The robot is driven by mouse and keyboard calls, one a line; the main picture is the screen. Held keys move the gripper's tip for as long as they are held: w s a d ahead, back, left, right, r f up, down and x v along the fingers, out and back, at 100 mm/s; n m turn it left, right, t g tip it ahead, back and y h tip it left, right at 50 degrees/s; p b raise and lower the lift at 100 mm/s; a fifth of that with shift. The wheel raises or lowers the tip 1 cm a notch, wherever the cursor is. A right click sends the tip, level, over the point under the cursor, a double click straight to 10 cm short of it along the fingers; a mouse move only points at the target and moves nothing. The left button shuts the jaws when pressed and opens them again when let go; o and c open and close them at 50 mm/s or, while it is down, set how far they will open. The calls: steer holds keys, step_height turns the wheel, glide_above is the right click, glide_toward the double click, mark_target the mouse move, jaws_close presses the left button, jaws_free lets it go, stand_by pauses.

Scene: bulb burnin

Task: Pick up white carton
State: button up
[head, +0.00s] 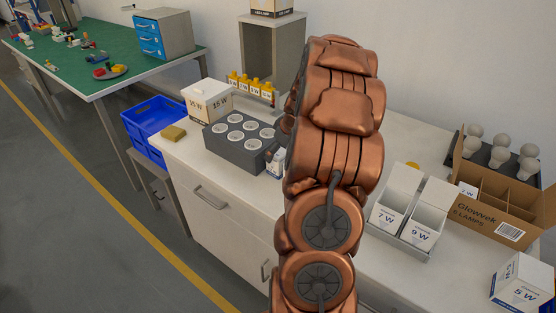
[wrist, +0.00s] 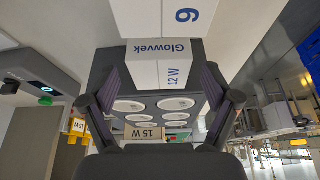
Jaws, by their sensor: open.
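A white carton with blue print, "Glowvek" and "12 W", shows in the wrist view (wrist: 163,65), in line with the gap between my fingertips. Small white cartons are on the table; one (head: 275,163) shows in the head view at the right end of the grey socket block, partly hidden by my arm. My gripper (wrist: 162,85) is open, with one dark finger on each side of the gap. Whether the fingers touch the carton cannot be told. Another white carton face with a blue digit (wrist: 165,18) is at the top of the wrist view.
The grey block (head: 232,150) holds several round white sockets. A 15 W carton (head: 208,100) stands behind it. A tray with 7 W (head: 385,212) and 9 W (head: 422,232) cartons, a brown lamp box (head: 490,205) and a 5 W carton (head: 522,282) are at right.

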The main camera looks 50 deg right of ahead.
steer(key=shift+w+f, duration=0.2)
steer(key=shift+f, duration=0.35)
steer(key=c, duration=1.3)
steer(key=shift+r, duration=0.1)
